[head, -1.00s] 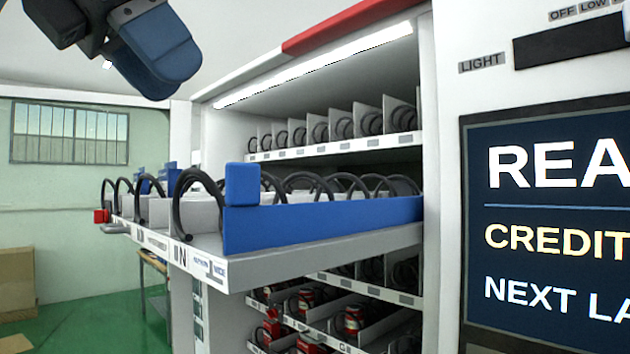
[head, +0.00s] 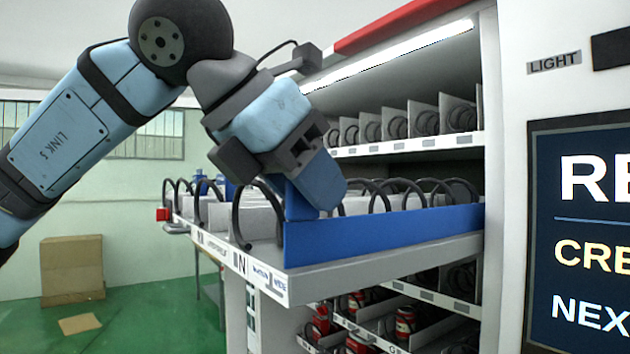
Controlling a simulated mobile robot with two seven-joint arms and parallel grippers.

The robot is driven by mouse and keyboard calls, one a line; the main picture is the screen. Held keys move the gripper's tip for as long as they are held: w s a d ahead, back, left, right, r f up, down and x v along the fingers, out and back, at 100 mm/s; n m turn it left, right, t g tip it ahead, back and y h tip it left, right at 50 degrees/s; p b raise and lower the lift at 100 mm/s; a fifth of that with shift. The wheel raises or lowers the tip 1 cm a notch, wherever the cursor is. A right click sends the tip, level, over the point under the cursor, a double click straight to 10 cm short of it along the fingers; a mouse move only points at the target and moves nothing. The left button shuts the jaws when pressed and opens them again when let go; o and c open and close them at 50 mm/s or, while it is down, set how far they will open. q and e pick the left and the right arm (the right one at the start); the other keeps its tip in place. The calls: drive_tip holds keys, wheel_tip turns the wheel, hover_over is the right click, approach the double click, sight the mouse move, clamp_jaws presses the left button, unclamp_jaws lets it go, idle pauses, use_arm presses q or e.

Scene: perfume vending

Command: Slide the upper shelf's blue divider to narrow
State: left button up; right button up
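The blue divider (head: 390,233) is a long low wall along the right edge of the pulled-out upper shelf (head: 380,262). Its raised front end stands above the WIDE end of the label (head: 270,280) on the shelf front. My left gripper (head: 325,200) reaches down from the upper left with its blue fingers at this raised front end. The fingers cover the divider's square blue knob, so I cannot tell whether they are closed on it. My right gripper is not in view.
Black spiral coils (head: 250,215) stand in the shelf lanes left of the divider. A fixed shelf (head: 405,145) is above and stocked shelves (head: 430,300) are below. The machine's display panel (head: 585,240) stands at the right. A cardboard box (head: 72,268) is on the floor at the left.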

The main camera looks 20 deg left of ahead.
use_arm(q)
drive_tip(key=shift+w+d+f, duration=0.2)
drive_tip(key=shift+w+f, duration=0.1)
drive_tip(key=shift+f, duration=0.05)
clamp_jaws()
drive_tip(key=shift+w+a, duration=0.2)
drive_tip(key=shift+a, duration=0.05)
drive_tip(key=w+a+b, duration=0.1)
drive_tip(key=w+a, duration=0.1)
drive_tip(key=a, duration=0.1)
drive_tip(key=shift+w+b, duration=0.1)
drive_tip(key=shift+b, duration=0.2)
drive_tip(key=shift+d+r, duration=0.1)
drive_tip(key=shift+r, duration=0.05)
